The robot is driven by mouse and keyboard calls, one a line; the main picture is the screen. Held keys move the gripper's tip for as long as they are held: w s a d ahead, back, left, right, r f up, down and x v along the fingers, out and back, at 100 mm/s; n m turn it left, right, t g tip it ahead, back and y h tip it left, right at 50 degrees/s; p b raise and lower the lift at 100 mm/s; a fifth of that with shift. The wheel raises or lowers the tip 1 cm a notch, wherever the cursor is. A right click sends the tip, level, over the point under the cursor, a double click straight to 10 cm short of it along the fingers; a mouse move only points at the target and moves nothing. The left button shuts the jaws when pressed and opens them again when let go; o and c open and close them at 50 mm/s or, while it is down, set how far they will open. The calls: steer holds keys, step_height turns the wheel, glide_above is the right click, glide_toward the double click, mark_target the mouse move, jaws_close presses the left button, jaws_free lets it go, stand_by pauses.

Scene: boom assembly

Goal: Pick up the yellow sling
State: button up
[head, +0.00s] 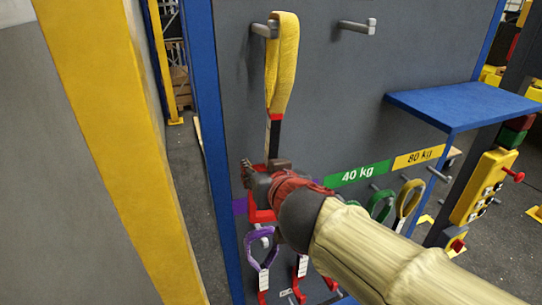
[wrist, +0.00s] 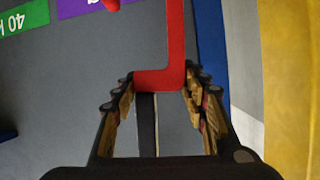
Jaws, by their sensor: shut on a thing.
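The yellow sling (head: 282,65) hangs in a loop from a peg at the top left of the grey panel. Its lower end runs into a red section with a pale label just above my gripper (head: 255,175). In the wrist view, my gripper (wrist: 162,95) has its two fingers on either side of a red angled piece (wrist: 160,79), which spans between them. A dark strip shows behind it, between the fingers. My gripper is shut on this red lower part of the sling. In the head view my wrist hides part of the grip.
An empty peg (head: 358,26) sits to the right. Below hang a purple sling (head: 261,250), a green sling (head: 381,205) and another yellow loop (head: 408,200) under the 80 kg label. A blue shelf (head: 465,103) juts out at right. A blue post (head: 205,100) stands at left.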

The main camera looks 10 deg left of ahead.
jaws_close()
stand_by(0.4)
steer(key=shift+r, duration=0.15)
